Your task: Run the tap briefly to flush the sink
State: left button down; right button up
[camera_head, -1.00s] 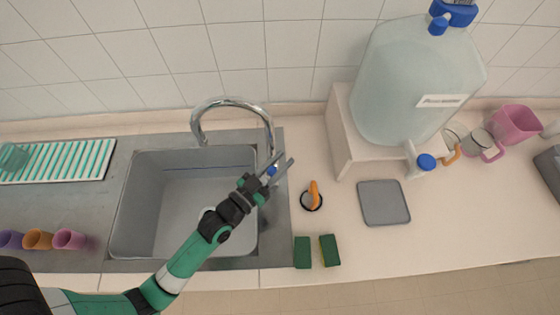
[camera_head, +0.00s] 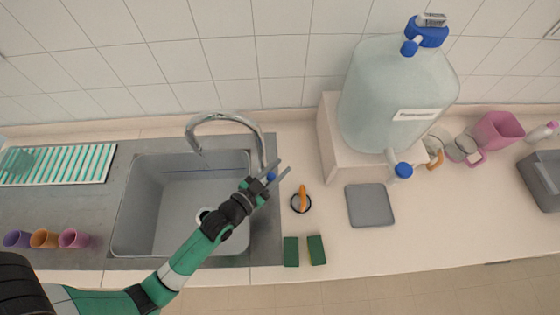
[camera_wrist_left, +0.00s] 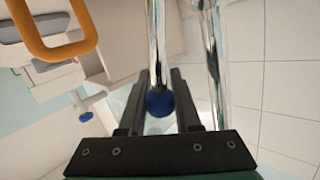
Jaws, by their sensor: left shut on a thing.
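The chrome tap (camera_head: 228,117) arches over the grey sink (camera_head: 150,205) in the head view. A faint thin streak hangs below its spout; I cannot tell whether it is water. My left gripper (camera_head: 277,174) is at the tap's base, at the sink's right edge. In the left wrist view, its fingers (camera_wrist_left: 159,95) are shut around the tap's chrome lever (camera_wrist_left: 158,40), with the lever's blue ball tip (camera_wrist_left: 160,103) between them. The tap's upright pipe (camera_wrist_left: 213,60) stands just beside. The drain (camera_head: 204,214) is partly hidden by my arm. My right gripper is not in view.
An orange-handled object (camera_head: 301,200) stands close right of my gripper, with two green sponges (camera_head: 316,250) in front. A large water bottle (camera_head: 395,100) stands on a raised stand at right. Coloured cups (camera_head: 74,238) and a ribbed rack (camera_head: 60,165) are at left.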

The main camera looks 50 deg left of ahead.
pick_arm(q)
jog(key=shift+w+d, duration=0.15)
jog(key=shift+w, duration=0.05)
jog(key=c, duration=0.9)
grip_release()
jog(key=shift+s, duration=0.15)
jog(key=s, duration=0.3)
jog(key=s+r, duration=0.1)
jog(key=s, duration=0.3)
jog(key=s+d+r, duration=0.1)
jog(key=s, duration=0.3)
jog(key=shift+s+d, duration=0.1)
